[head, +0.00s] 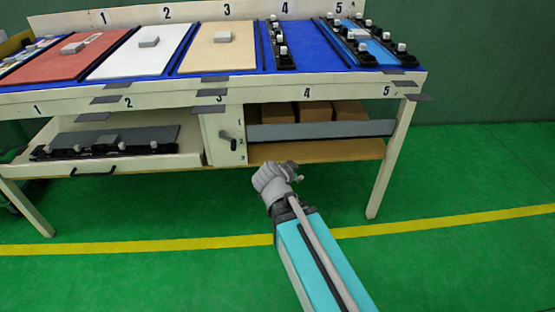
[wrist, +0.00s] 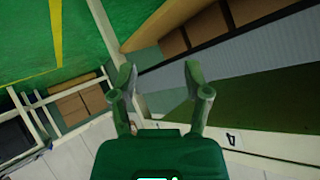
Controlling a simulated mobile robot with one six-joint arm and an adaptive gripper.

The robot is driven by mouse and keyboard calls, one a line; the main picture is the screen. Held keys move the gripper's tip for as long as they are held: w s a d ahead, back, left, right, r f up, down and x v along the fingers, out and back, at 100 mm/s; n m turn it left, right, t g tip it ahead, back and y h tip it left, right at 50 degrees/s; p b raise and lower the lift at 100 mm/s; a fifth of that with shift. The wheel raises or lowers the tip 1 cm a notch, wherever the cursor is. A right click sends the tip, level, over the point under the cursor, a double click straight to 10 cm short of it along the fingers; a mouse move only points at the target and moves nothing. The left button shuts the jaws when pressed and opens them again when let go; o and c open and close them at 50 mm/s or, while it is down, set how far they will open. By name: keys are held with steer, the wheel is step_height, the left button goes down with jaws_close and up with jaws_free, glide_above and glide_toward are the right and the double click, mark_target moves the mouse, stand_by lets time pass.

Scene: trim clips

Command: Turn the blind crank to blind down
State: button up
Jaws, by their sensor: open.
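The blind crank (head: 227,136) is a small dark handle on a white panel (head: 222,152) marked 1, 2 and 3, under the table in the head view. A grey-blue strip (head: 320,131), apparently the blind, spans the opening right of the panel; it also shows in the wrist view (wrist: 220,72). My gripper (wrist: 158,72) is open with nothing between its fingers in the wrist view. In the head view my arm's end is in front of the shelf, right of and below the crank, apart from it; the fingers are hard to make out there. I cannot see the crank in the wrist view.
Brown boxes (head: 312,111) stand behind the strip, above a brown shelf (head: 340,149). The tabletop holds coloured panels and black rails with knobs. A drawer (head: 180,163) is pulled out at left. A table leg (head: 388,180) stands at right. The green floor in front is clear.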

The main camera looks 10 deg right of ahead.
steer(key=s+d+r+n+g+y+p, duration=0.1)
steer(key=s+d+n+g+y+p, duration=0.2)
steer(key=s+n+g+y+p, duration=0.3)
steer(key=shift+s+d+r+n+g+p, duration=0.2)
steer(key=shift+s+n+g+p, duration=1.2)
steer(key=shift+s+n, duration=1.6)
steer(key=shift+w, duration=0.15)
